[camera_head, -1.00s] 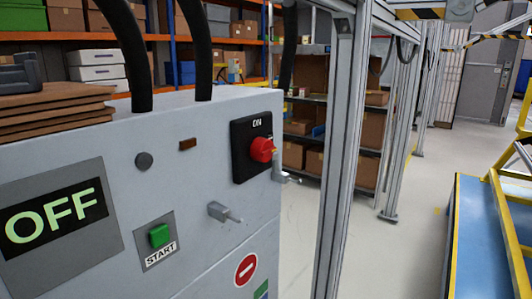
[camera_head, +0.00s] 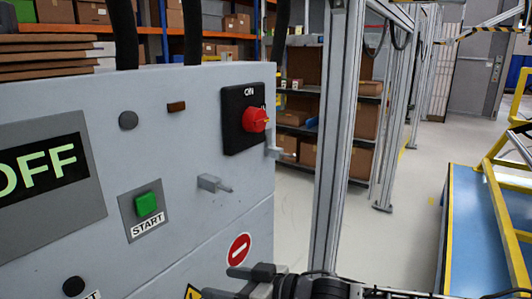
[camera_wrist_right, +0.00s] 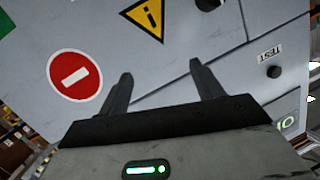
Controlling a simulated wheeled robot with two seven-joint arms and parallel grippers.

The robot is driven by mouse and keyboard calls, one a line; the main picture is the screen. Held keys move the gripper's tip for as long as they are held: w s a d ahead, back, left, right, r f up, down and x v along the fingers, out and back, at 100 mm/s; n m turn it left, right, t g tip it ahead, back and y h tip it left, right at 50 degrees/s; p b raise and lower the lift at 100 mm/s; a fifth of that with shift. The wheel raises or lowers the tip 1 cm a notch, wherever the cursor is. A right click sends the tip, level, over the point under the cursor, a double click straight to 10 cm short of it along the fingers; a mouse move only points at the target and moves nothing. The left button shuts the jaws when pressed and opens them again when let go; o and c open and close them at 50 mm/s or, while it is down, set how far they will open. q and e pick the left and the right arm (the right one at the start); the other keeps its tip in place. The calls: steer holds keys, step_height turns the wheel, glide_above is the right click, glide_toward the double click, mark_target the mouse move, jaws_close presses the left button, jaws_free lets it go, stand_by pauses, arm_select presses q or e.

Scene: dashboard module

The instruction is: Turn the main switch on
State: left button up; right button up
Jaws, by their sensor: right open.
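The main switch is a red knob (camera_head: 255,119) on a black plate (camera_head: 232,135) marked ON, at the upper right of the grey cabinet's front (camera_head: 100,240) in the head view. A display (camera_head: 45,170) on the cabinet reads OFF, cut off at the left edge. My right gripper (camera_head: 232,282) is at the bottom of the head view, below and apart from the switch. In the right wrist view the same gripper (camera_wrist_right: 160,82) is open and empty, its two fingers apart before the cabinet face. The switch is not in the wrist view. My left gripper is not in view.
A green START button (camera_head: 146,204), a grey latch (camera_head: 213,184) and a round red sign (camera_head: 238,249) are on the cabinet front. A metal frame post (camera_head: 335,150) stands right of the cabinet. Open floor lies behind it, with a blue platform (camera_head: 480,230) at the right.

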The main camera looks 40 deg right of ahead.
steer(key=s+d+r+m+t+h+b, duration=0.1)
steer(key=d+r+m+b, duration=0.15)
steer(key=d+r, duration=0.55)
steer(key=s+d+r+m+t+b, duration=0.15)
steer(key=d+r+b, duration=0.25)
steer(key=r, duration=0.8)
steer(key=s+d+r+m+t+h+b, duration=0.2)
steer(key=s+d+r+m+h, duration=0.1)
steer(key=s+d+r+m, duration=0.4)
steer(key=n, duration=0.1)
glide_toward(260, 121)
steer(key=p+x, duration=0.4)
steer(key=p, duration=0.1)
steer(key=shift+w+a+r, duration=0.1)
steer(key=shift+w+r, duration=0.25)
steer(key=shift+w, duration=0.05)
steer(key=shift+p+x, duration=0.75)
steer(key=shift+p, duration=0.3)
steer(key=shift+w+f+p, duration=0.15)
steer(key=shift+w+p, duration=0.5)
steer(key=shift+w, duration=0.05)
steer(key=shift+w+a+f, duration=0.15)
steer(key=shift+w+a, duration=0.05)
steer(key=shift+w, duration=0.1)
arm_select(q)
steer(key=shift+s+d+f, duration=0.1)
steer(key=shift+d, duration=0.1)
arm_select(e)
steer(key=shift+f, duration=0.1)
